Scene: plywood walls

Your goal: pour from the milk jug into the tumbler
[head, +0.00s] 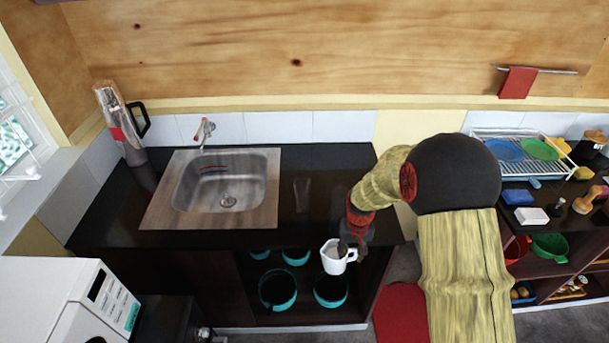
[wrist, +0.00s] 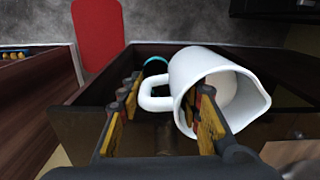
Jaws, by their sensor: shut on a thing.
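The milk jug (head: 334,262) is small and white, held in the air in front of the dark counter's front edge, close to upright in the head view.
The sink (head: 228,196) is left of the tumbler. A tall dispenser-like appliance (head: 119,127) stands at the back left corner. Open shelves with teal pots (head: 277,290) lie below the counter. Counter around the tumbler is clear.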

